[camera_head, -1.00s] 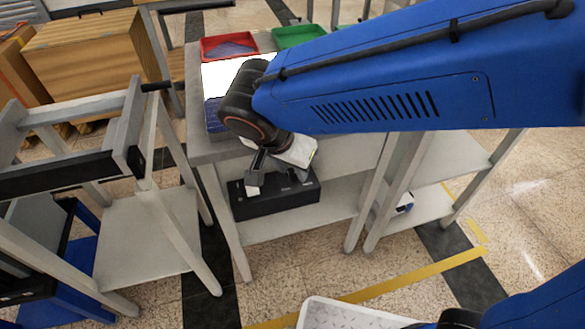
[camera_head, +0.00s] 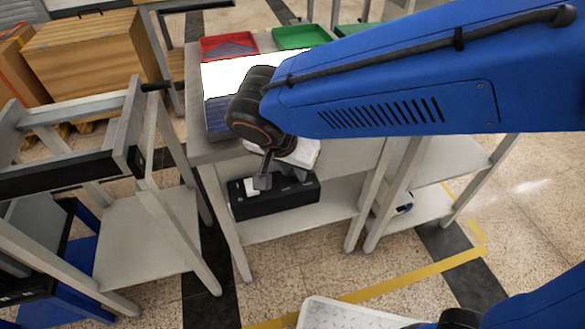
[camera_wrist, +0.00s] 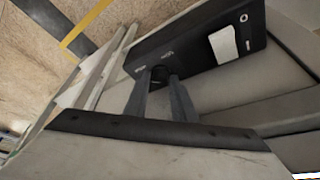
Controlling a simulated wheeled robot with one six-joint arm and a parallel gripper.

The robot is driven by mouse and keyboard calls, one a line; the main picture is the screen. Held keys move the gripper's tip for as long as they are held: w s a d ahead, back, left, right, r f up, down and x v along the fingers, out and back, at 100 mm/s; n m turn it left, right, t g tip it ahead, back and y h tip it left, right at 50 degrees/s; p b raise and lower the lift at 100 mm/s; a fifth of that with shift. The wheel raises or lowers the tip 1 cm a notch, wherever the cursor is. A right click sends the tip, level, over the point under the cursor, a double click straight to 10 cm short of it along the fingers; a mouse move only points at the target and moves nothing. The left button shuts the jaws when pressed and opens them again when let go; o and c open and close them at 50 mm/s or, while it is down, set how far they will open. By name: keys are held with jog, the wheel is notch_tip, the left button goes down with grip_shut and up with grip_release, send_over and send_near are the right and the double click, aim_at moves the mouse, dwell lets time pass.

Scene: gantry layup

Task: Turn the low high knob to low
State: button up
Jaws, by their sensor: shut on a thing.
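The black control box (camera_head: 297,196) sits on the lower shelf of the grey bench. In the wrist view the box (camera_wrist: 195,32) shows a small round black knob (camera_wrist: 158,73) on its panel, with small white labels beside it that are too blurred to read. My gripper (camera_wrist: 160,82) has its two grey fingers shut on this knob, one on each side, and they partly cover it. In the head view my gripper (camera_head: 263,182) reaches down to the box front and hides the knob.
A white rocker-like part (camera_wrist: 223,44) sits on the same panel, apart from my fingers. The bench top (camera_head: 200,150) overhangs the box. The shelf (camera_head: 290,226) is bare in front of the box. Red (camera_head: 229,46) and green (camera_head: 299,37) trays stand on the bench.

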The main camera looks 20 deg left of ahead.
jog(key=n, duration=0.2)
jog(key=n+y, duration=0.1)
jog(key=n, duration=0.1)
jog(key=n+y, duration=0.1)
jog(key=shift+d+n, duration=0.25)
jog(key=shift+n, duration=0.15)
jog(key=n+y, duration=0.1)
jog(key=n, duration=0.1)
jog(key=n+g+y, duration=0.1)
jog(key=n, duration=0.2)
jog(key=shift+w+d, duration=0.15)
jog(key=shift+w, duration=0.05)
jog(key=n+g, duration=0.1)
jog(key=n, duration=0.1)
jog(key=n+y, duration=0.1)
jog(key=n, duration=0.2)
jog(key=shift+w+g, duration=0.1)
jog(key=shift+g, duration=0.3)
jog(key=shift+w+d+n+g, duration=0.1)
jog(key=shift+n+g, duration=0.6)
jog(key=shift+n, duration=1.1)
jog(key=o, duration=0.7)
jog(key=shift+o, duration=0.2)
